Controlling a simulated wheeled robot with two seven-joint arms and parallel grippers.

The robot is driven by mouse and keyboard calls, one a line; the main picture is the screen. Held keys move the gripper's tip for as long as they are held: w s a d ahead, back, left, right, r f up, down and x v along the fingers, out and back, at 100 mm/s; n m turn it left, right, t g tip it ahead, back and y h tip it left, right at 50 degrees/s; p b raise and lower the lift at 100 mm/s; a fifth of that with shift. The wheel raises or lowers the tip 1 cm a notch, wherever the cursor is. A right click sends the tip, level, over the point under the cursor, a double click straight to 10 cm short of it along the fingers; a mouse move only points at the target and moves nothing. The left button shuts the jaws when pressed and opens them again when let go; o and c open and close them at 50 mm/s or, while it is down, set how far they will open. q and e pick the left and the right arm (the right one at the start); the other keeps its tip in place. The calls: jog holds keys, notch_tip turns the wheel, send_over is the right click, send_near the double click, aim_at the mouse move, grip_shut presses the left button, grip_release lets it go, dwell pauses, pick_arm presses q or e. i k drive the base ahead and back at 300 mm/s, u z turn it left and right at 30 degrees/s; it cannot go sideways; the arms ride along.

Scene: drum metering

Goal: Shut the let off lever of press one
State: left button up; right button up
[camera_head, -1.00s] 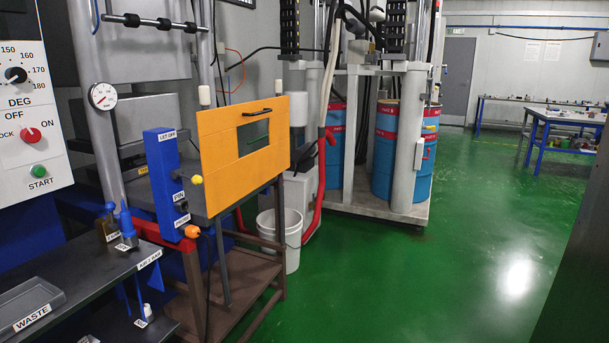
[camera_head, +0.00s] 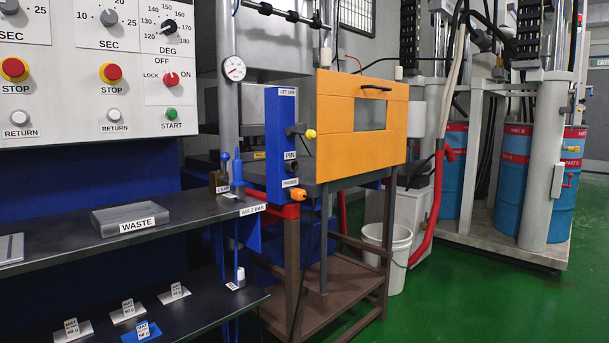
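A blue upright box (camera_head: 279,150) stands left of the orange guard panel. A small label at its top seems to read LET OFF, and lower labels read PIN and PROBE. A yellow knob (camera_head: 310,134) on a short dark stem sticks out of its right side, and an orange knob (camera_head: 299,195) sits lower down. I cannot tell for sure which part is the let off lever or whether it is open or shut. Neither of my grippers shows in the head view.
The orange panel (camera_head: 337,144) stands on a brown frame. A control panel (camera_head: 70,70) and a dark shelf (camera_head: 75,255) with a WASTE tray (camera_head: 140,209) are at left. A white bucket (camera_head: 400,250) and blue drums (camera_head: 510,175) stand right. Green floor at lower right is clear.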

aim_at(310, 134)
jog(key=z, duration=0.6)
jog(key=i, duration=1.15)
jog(key=u, duration=0.35)
